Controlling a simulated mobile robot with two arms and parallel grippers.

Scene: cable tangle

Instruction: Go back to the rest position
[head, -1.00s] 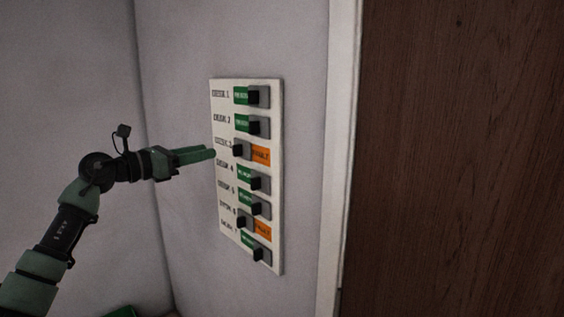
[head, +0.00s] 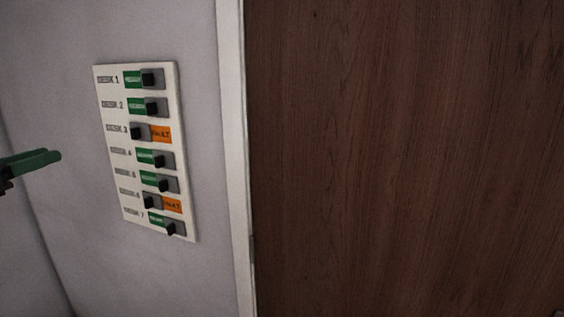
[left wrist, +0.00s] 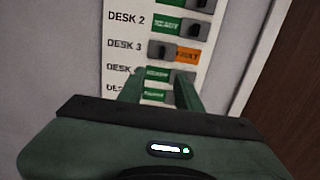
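My left gripper (head: 56,156) reaches in from the left edge of the head view, with only its green fingers and a bit of dark wrist showing. In the left wrist view its two fingers (left wrist: 158,86) stand apart with nothing between them, pointing at the panel. The gap to the panel shows clearly in the head view, so it touches no switch. The white switch panel (head: 113,155) hangs on the wall, with labelled rows for desks. The desk 3 switch (head: 137,132) and desk 6 switch (head: 149,202) show orange fault fields; the other rows show green. My right gripper is not seen.
A white door frame (head: 235,150) stands right of the panel, and a brown wooden door (head: 400,150) fills the right side. The grey wall (head: 50,60) makes a corner at the far left. The space before the door looks clear.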

